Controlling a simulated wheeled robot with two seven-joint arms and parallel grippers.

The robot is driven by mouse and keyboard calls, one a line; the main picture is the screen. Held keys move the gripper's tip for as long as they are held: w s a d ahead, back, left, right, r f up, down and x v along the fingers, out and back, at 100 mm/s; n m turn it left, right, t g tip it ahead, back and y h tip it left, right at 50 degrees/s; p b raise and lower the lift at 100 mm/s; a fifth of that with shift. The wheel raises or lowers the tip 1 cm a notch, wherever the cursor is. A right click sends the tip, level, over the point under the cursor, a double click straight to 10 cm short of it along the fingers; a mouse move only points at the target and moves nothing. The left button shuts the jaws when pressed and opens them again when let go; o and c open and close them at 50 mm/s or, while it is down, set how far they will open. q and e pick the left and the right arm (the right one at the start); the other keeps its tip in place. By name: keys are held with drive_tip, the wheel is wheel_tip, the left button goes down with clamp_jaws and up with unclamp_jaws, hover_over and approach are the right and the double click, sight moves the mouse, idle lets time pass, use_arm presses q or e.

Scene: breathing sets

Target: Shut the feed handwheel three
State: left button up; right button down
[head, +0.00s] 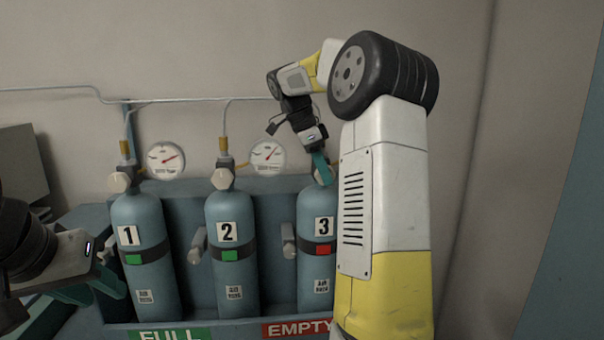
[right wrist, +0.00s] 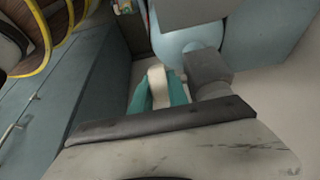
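Cylinder three (head: 312,245) is a blue-grey bottle with a "3" label and a red tag on its dark band. Its pale feed handwheel (head: 321,176) sits on top, partly hidden by my right gripper (head: 321,163). In the right wrist view the two teal fingers (right wrist: 158,92) lie close on both sides of the cream handwheel (right wrist: 157,76) and appear shut on it. My right forearm hides the right part of cylinder three and whatever is behind it. My left gripper (head: 92,287) is low at the left, its teal fingers apart and empty.
Cylinder one (head: 143,215) and cylinder two (head: 231,213) stand to the left with green tags, pale handwheels and gauges (head: 165,159) (head: 267,156) above. A rack front carries FULL (head: 172,334) and EMPTY (head: 294,328) signs. Thin pipes run along the wall behind.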

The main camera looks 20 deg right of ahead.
idle(0.3)
drive_tip(key=y, duration=0.2)
drive_tip(key=t+y, duration=0.1)
drive_tip(key=shift+d+y, duration=0.2)
drive_tip(key=shift+y, duration=0.2)
drive_tip(key=shift+t+y, duration=0.3)
drive_tip(key=shift+y, duration=1.1)
drive_tip(key=c, duration=1.6)
unclamp_jaws()
drive_tip(key=shift+o, duration=0.2)
drive_tip(key=shift+r, duration=0.15)
drive_tip(key=v, duration=0.7)
drive_tip(key=shift+d+r, duration=0.1)
drive_tip(key=shift+r, duration=0.2)
